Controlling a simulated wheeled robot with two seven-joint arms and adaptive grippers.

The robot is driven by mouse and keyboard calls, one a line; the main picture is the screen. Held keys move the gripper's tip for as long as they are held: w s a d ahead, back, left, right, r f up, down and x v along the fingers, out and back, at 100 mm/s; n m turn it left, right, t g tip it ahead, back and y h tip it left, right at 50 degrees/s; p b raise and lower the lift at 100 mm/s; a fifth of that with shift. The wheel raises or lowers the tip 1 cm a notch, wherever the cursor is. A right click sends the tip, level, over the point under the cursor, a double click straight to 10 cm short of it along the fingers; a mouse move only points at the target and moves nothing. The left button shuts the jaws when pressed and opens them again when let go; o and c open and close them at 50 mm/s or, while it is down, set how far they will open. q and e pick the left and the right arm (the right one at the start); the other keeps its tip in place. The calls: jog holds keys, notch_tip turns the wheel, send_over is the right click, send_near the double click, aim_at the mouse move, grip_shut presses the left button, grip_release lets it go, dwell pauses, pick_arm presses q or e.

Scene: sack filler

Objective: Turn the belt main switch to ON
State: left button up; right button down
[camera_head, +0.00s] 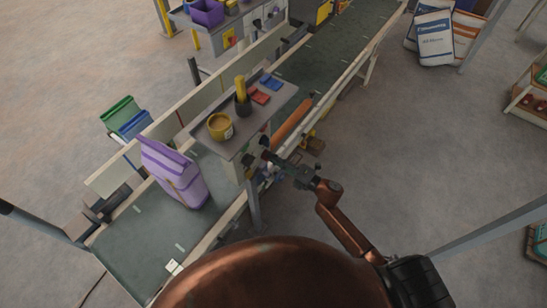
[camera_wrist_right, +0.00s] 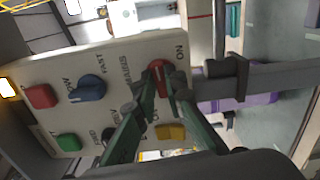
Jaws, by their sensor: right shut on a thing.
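The belt main switch is a red knob (camera_wrist_right: 157,66) on a pale control panel (camera_wrist_right: 100,50) in the right wrist view. "ON" is printed beside it, and the panel lettering appears turned sideways. My right gripper (camera_wrist_right: 164,88) has its green fingers closed on either side of the red knob. The fingers cover much of the knob, so I cannot tell which way it points. In the head view my right gripper (camera_head: 264,162) is at the conveyor's near side, below the small shelf; the panel's face is hidden there. My left gripper is not in view.
The panel also carries a blue knob (camera_wrist_right: 88,88), a red button (camera_wrist_right: 40,96), a green button (camera_wrist_right: 68,142) and a yellow button (camera_wrist_right: 170,132). A grey bar (camera_wrist_right: 250,80) runs close by. A purple sack (camera_head: 175,175) stands on the conveyor belt (camera_head: 135,245). The floor at right is open.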

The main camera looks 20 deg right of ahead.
jog(key=shift+d+m, duration=0.1)
jog(key=shift+m, duration=0.5)
jog(key=c, duration=2)
grip_release()
jog(key=v, duration=1.2)
